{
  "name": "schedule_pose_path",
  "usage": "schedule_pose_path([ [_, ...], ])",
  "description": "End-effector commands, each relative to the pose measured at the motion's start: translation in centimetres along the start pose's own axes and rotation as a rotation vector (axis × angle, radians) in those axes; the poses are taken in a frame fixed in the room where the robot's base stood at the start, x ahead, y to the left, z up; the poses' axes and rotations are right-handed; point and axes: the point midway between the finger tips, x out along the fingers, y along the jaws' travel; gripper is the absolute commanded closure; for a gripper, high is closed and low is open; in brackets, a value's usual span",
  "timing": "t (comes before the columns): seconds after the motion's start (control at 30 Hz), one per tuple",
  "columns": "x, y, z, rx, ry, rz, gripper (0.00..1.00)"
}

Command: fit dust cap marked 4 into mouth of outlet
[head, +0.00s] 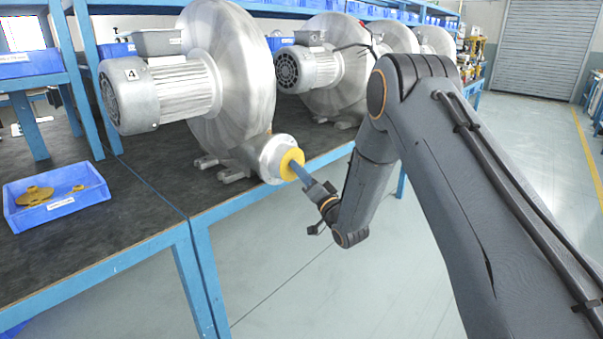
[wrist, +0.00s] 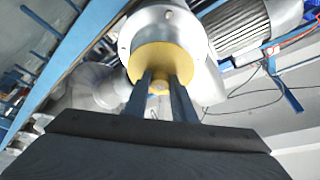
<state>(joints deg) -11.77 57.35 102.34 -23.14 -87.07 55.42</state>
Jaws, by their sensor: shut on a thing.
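A yellow dust cap (head: 291,163) is at the mouth of the metal outlet (head: 270,158) of the nearest blower (head: 232,75), whose motor carries a plate marked 4. My gripper (head: 296,170) is shut on the cap and reaches it from the right. In the wrist view both fingers (wrist: 160,84) close on the small knob at the middle of the cap (wrist: 163,62). The cap's disc lies across the mouth inside the outlet flange (wrist: 124,42). I cannot tell how deep the cap sits. No mark is readable on the cap.
A blue bin (head: 55,211) with yellow caps stands on the dark bench top (head: 140,200) at left. More blowers (head: 322,70) stand behind on the bench. Blue shelving (head: 80,50) is at the back left. The floor right of the bench is clear.

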Motion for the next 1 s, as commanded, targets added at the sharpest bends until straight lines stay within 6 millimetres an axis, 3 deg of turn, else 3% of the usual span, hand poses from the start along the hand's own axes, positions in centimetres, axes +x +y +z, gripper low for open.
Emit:
schedule_pose_path([
  [0.13, 0.0, 0.0, 0.0, 0.000, 0.000, -0.001, 0.99],
  [0.17, 0.0, 0.0, 0.0, 0.000, 0.000, -0.001, 0.73],
  [0.3, 0.0, 0.0, 0.0, 0.000, 0.000, -0.001, 0.55],
  [0.67, -0.7, 0.1, 0.0, 0.000, -0.001, 0.002, 0.55],
  [1.0, -6.0, 0.1, 0.0, 0.000, 0.000, 0.002, 0.55],
])
